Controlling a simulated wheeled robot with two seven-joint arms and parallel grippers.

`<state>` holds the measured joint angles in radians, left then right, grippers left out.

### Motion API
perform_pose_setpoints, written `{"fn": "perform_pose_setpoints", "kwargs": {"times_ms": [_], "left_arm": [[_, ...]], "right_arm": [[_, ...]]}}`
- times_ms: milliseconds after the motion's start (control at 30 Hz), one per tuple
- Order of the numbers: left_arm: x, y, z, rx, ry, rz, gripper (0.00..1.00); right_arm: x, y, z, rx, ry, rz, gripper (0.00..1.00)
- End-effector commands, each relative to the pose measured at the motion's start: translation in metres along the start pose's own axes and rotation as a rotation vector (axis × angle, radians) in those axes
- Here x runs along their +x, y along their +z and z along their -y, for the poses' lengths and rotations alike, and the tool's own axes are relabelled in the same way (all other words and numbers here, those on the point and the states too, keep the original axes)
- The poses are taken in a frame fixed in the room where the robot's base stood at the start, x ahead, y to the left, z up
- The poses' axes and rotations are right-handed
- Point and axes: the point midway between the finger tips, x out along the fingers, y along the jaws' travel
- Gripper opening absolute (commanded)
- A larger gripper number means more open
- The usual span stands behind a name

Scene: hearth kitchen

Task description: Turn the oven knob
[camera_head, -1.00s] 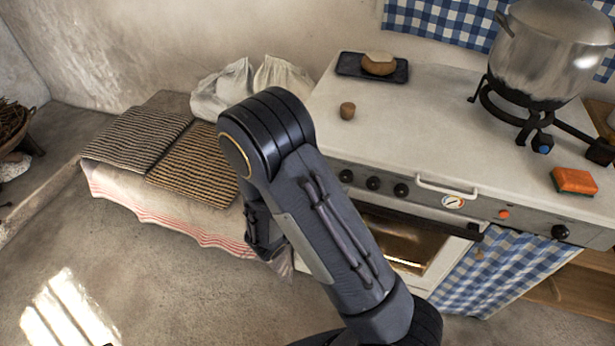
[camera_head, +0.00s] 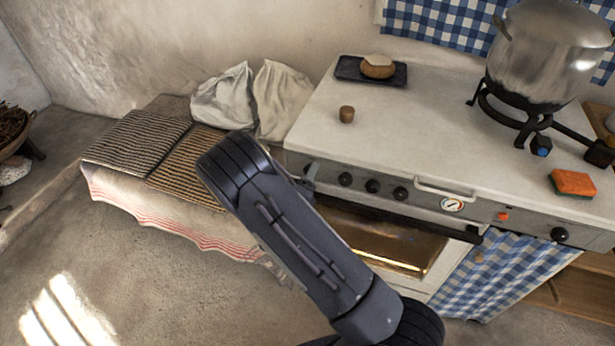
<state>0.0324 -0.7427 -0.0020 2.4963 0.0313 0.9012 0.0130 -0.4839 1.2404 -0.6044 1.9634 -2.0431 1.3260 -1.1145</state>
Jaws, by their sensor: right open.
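The white stove (camera_head: 430,110) has a grey front panel with a row of black knobs on its left part. Three of them show clearly: a left one (camera_head: 345,180), a middle one (camera_head: 372,186) and a right one (camera_head: 400,193). Another black knob (camera_head: 559,234) is at the panel's far right. My right arm crosses in front of the stove's left side. Only a small part of my right gripper (camera_head: 309,178) shows past the arm, at the panel's left end, left of the three knobs. It is open; whether it touches anything is hidden. My left gripper is out of view.
The oven door (camera_head: 385,250) with its glass is below the panel, partly behind my arm. A towel rail (camera_head: 446,189) and a dial (camera_head: 452,205) are right of the knobs. A cloth-covered bench with striped cushions (camera_head: 137,141) and white sacks (camera_head: 281,98) stands left.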

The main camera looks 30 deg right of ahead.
Motion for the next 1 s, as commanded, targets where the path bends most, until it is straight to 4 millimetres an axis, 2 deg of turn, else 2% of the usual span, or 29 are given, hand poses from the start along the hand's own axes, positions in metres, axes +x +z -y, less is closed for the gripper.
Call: {"fn": "perform_pose_setpoints", "kwargs": {"times_ms": [233,567,767,1000], "left_arm": [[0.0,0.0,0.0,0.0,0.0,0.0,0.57],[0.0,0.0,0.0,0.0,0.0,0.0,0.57],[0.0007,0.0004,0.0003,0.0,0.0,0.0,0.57],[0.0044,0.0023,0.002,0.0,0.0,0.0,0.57]], "right_arm": [[0.001,-0.0001,0.0,0.001,0.0,-0.001,0.56],[0.0007,-0.0003,0.0,0.001,0.0,-0.001,0.12],[0.0006,-0.0005,-0.0004,0.012,0.0,-0.001,0.12],[0.0005,-0.0011,-0.0014,0.101,0.001,-0.002,0.12]]}}
